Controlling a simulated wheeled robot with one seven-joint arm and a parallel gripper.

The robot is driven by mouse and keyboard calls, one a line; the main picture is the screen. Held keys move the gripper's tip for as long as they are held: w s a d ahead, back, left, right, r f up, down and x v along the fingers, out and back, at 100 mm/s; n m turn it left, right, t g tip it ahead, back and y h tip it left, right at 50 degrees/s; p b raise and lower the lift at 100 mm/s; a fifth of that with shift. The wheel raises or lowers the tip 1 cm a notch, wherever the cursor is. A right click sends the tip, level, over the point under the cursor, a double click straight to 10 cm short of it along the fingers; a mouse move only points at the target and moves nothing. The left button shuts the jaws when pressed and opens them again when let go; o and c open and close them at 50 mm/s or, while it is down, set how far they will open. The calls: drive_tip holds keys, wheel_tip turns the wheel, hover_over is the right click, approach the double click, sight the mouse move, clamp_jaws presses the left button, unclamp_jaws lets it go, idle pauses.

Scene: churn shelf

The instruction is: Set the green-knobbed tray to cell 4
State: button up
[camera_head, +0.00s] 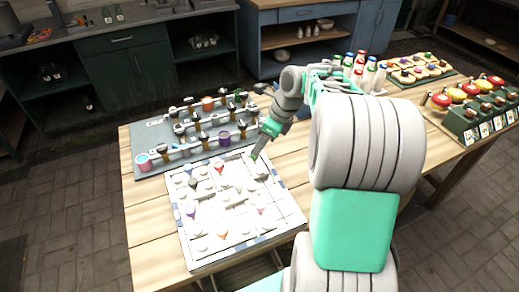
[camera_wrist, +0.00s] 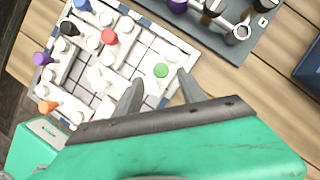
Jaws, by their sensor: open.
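The white board (camera_head: 286,232) lies on the wooden table and carries several white sliding trays with coloured knobs. The green knob (camera_wrist: 161,70) of one tray shows near the board's edge in the wrist view. In the head view a small green spot at my gripper's tip (camera_head: 257,152) seems to be this knob. My gripper (camera_wrist: 161,84) is open and empty, its two fingertips on either side of and just short of the green knob. No contact is visible. Cell numbers cannot be read.
Other trays have red (camera_wrist: 109,36), black (camera_wrist: 69,28), purple (camera_wrist: 42,58) and orange (camera_wrist: 47,106) knobs nearby. A grey rack (camera_head: 150,163) with several handled parts stands just behind the board. Bottles (camera_head: 360,68) and food trays stand to the right.

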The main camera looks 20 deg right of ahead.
sight(255, 160)
drive_tip(key=x, duration=0.5)
drive_tip(key=shift+d, duration=0.1)
drive_tip(key=shift+c, duration=0.3)
clamp_jaws()
idle(0.8)
